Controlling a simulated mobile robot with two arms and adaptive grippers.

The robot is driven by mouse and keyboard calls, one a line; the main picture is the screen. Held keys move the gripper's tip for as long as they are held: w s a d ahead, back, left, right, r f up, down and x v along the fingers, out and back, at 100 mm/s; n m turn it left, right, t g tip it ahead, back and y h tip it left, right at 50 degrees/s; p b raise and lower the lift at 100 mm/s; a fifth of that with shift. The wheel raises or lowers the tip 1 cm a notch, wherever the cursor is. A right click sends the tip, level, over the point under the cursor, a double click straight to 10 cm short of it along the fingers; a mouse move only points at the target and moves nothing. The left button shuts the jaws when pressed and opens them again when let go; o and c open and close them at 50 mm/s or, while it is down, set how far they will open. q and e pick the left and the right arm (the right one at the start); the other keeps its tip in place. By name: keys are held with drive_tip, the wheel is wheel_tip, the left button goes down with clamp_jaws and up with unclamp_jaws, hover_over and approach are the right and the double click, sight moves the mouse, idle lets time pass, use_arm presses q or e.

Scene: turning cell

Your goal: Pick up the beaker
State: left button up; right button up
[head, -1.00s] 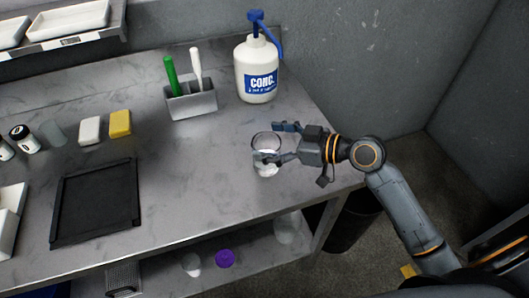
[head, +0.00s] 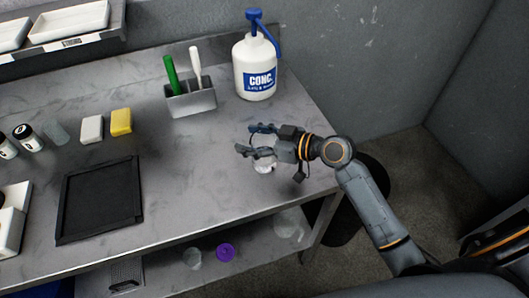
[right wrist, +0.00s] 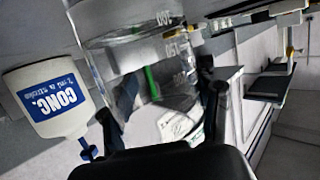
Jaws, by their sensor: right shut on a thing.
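The beaker (head: 264,166) is clear glass and stands upright near the right end of the grey bench in the head view; my fingers hide part of it. In the right wrist view the beaker (right wrist: 150,55) fills the upper middle, with white volume marks on its wall. My right gripper (head: 258,143) reaches in from the right, with one finger on each side of the beaker, and is shut on it. The fingers also show in the right wrist view (right wrist: 165,105). My left gripper is not in view.
A white CONC. pump bottle (head: 256,70) stands behind the beaker. A grey holder (head: 190,100) with green and white brushes stands to its left. A black tray (head: 100,200), a yellow block (head: 121,122) and a white block (head: 92,129) lie farther left. The bench between is clear.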

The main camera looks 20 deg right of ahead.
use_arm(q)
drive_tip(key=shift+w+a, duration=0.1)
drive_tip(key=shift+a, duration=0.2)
use_arm(e)
drive_tip(key=shift+c, duration=1)
drive_tip(key=shift+r, duration=0.15)
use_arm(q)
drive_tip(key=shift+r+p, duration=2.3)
use_arm(e)
drive_tip(key=s+a+r, duration=0.3)
drive_tip(key=s+r, duration=0.3)
drive_tip(key=s+a+r, duration=0.2)
drive_tip(key=s+r, duration=0.4)
drive_tip(key=shift+s+a+r, duration=0.35)
drive_tip(key=shift+a+r, duration=0.05)
